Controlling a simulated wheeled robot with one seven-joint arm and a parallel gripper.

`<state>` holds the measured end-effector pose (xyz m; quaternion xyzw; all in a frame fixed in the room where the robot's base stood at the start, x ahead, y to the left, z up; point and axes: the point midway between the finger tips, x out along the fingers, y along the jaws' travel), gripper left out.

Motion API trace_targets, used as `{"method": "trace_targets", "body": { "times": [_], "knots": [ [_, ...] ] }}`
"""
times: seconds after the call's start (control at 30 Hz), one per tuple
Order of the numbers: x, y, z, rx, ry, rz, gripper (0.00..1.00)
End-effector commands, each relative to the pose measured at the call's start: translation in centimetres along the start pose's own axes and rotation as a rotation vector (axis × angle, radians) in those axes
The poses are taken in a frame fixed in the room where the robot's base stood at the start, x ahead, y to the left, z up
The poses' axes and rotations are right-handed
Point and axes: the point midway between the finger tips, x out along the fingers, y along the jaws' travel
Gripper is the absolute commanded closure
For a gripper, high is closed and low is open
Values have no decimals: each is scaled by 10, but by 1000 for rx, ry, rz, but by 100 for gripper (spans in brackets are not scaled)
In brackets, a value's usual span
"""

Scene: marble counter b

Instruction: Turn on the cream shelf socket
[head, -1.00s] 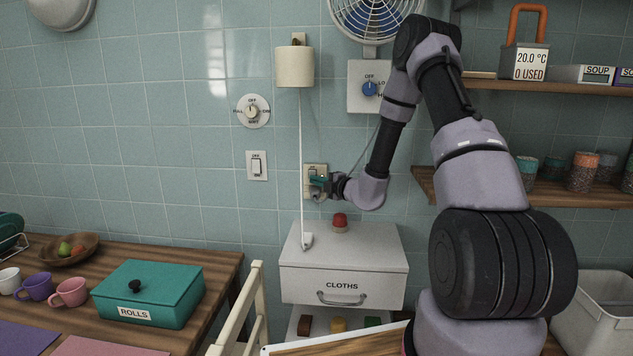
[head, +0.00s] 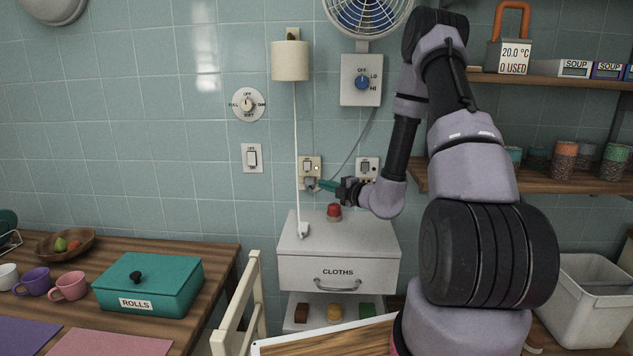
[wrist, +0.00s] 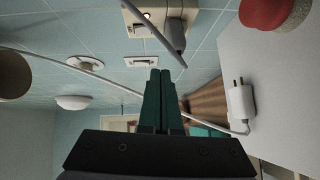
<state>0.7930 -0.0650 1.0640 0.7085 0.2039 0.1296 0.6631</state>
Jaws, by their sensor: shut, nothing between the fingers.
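The cream socket (head: 310,160) is on the tiled wall above the white drawer unit, with a rocker switch and a small bright light on its face. A grey plug (wrist: 176,36) sits in it, and its cord leads off to the side. The socket's edge also shows at the top of the wrist view (wrist: 133,14), with a glowing dot. My gripper (head: 320,184) has teal fingers, shut and empty, just below and right of the switch. In the wrist view the closed fingertips (wrist: 160,73) are apart from the socket.
A white socket (head: 368,163) is to the right, behind my wrist. A red button (head: 334,211) and a loose white plug (head: 303,231) on the lamp's hanging cord are on the drawer unit (head: 365,237). A fan control box (head: 361,92) is above; a shelf (head: 540,183) is right.

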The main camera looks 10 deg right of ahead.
Motion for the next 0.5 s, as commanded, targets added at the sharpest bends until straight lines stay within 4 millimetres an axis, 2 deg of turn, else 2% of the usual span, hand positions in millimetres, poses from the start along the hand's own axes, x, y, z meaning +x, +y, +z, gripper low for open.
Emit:
{"method": "trace_targets", "body": {
  "times": [0.1, 0.2, 0.5],
  "knots": [
    [-16, -3, 1, 1, -2, -1, 100],
    [-23, -4, 1, 1, -1, -1, 100],
    [-26, -5, 0, 0, 0, 0, 100]
  ]
}}
